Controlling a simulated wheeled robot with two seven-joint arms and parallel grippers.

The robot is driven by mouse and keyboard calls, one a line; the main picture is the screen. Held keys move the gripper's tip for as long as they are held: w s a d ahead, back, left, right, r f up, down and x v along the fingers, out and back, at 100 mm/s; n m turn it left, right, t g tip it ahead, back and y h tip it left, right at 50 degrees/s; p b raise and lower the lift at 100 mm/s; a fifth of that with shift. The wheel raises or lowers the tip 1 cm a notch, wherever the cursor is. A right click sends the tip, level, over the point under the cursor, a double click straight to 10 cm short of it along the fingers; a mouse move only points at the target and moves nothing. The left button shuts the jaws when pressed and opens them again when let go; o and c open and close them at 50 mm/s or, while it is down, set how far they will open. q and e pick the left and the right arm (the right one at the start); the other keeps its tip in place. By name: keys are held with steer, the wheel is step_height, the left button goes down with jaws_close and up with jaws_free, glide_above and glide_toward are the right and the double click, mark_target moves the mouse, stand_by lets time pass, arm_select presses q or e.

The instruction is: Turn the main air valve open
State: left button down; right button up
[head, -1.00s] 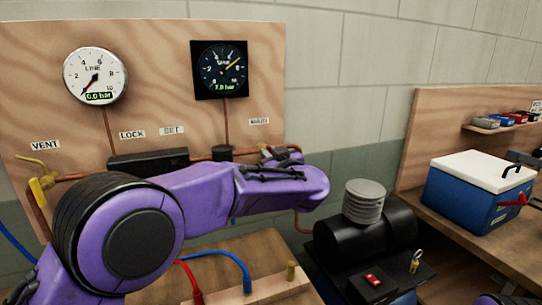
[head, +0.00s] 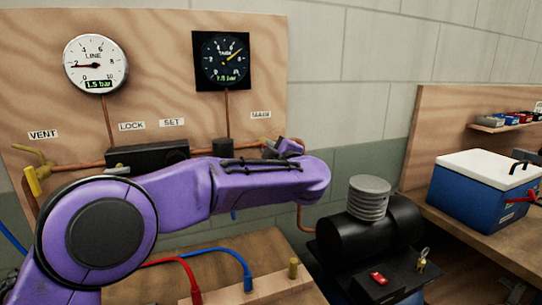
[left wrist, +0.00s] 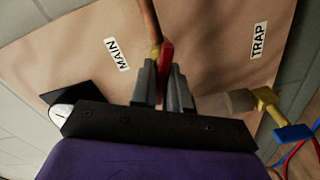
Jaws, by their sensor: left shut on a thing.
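In the left wrist view, the red handle (left wrist: 167,57) of the main air valve sits between the two fingers of my left gripper (left wrist: 164,80), which is shut on it. The handle lies roughly in line with the copper pipe there. The MAIN label (left wrist: 117,54) is beside it. In the head view, my left gripper (head: 285,148) is at the board under the MAIN label (head: 261,114), and my arm hides most of the valve. The LINE gauge (head: 95,64) reads 1.5 bar. The TANK gauge (head: 221,61) shows about 7.0 bar. My right gripper is out of view.
The yellow VENT valve (head: 36,170) and the black regulator block (head: 148,156) are on the board. A black compressor (head: 367,232) stands right of my arm. A bench at the right holds a blue cooler (head: 485,185). The TRAP label (left wrist: 258,41) is near a blue handle (left wrist: 293,132).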

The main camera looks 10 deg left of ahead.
arm_select(q)
steer(key=n+b, duration=0.2)
steer(key=n, duration=0.1)
steer(key=shift+f, duration=0.25)
steer(key=shift+r+n+b, duration=0.1)
steer(key=shift+n+b, duration=0.5)
steer(key=shift+n, duration=0.4)
steer(key=shift+r+n, duration=0.1)
steer(key=shift+n, duration=0.2)
steer(key=c, duration=1.4)
jaws_free()
steer(key=shift+o, duration=1)
steer(key=shift+w, duration=0.1)
steer(key=b+v, duration=0.2)
steer(key=v, duration=0.8)
steer(key=shift+s+d+b, duration=0.25)
steer(key=shift+b, duration=0.15)
